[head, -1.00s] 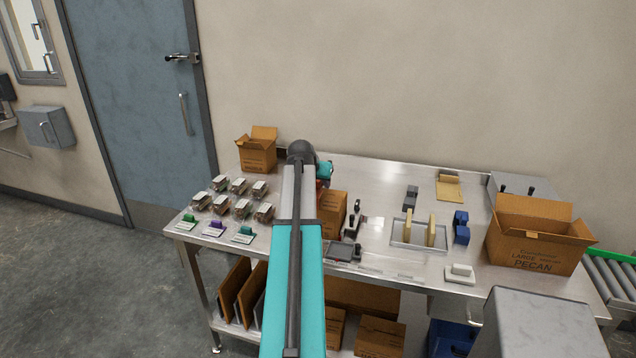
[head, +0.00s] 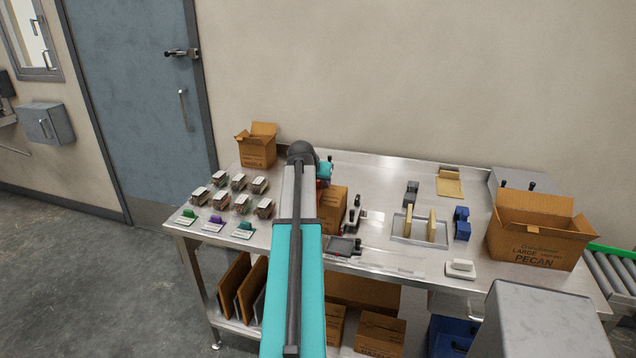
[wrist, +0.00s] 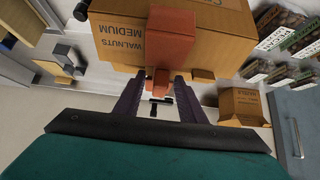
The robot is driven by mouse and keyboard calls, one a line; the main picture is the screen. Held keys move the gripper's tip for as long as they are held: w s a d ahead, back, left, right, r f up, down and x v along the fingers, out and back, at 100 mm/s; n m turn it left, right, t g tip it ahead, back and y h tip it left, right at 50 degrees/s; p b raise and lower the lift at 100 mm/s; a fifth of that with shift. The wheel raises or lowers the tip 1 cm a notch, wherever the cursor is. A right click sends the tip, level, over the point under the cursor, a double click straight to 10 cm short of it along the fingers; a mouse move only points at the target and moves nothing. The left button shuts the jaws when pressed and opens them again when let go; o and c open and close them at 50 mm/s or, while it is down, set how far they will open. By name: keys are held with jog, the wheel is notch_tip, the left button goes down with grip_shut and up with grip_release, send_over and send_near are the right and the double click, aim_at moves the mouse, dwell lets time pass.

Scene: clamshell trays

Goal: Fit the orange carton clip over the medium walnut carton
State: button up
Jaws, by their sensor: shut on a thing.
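The medium walnut carton (wrist: 205,38) fills the top middle of the wrist view, its printed "WALNUTS MEDIUM" side upside down. In the head view the carton (head: 334,208) stands on the table, partly hidden behind my arm. My gripper (wrist: 160,80) is shut on the clip. The clip's far end and the carton edge behind it are hidden, so I cannot tell how far it sits over the wall.
Several filled clamshells (head: 238,182) stand left of my arm. A small open carton (head: 257,149) is at the back left. Right of the walnut carton are a black-handled tool (head: 352,215), a grey tray (head: 403,238) and blue blocks (head: 462,223). A large pecan carton (head: 535,245) stands far right.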

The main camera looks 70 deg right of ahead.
jog(key=shift+a+f, duration=0.1)
jog(key=shift+f, duration=0.25)
jog(key=shift+a+f+b, duration=0.2)
jog(key=shift+f+b, duration=0.25)
jog(key=shift+f, duration=0.35)
jog(key=o, duration=1.2)
jog(key=shift+f, duration=0.1)
jog(key=shift+s, duration=0.1)
jog(key=shift+a, duration=0.1)
jog(key=p+v, duration=0.1)
jog(key=v, duration=0.3)
jog(key=d+r+p+v, duration=0.1)
jog(key=v, duration=0.2)
jog(key=shift+p, duration=0.3)
jog(key=shift+w+a+r, duration=0.3)
jog(key=shift+a+r, duration=0.15)
jog(key=shift+r, duration=0.3)
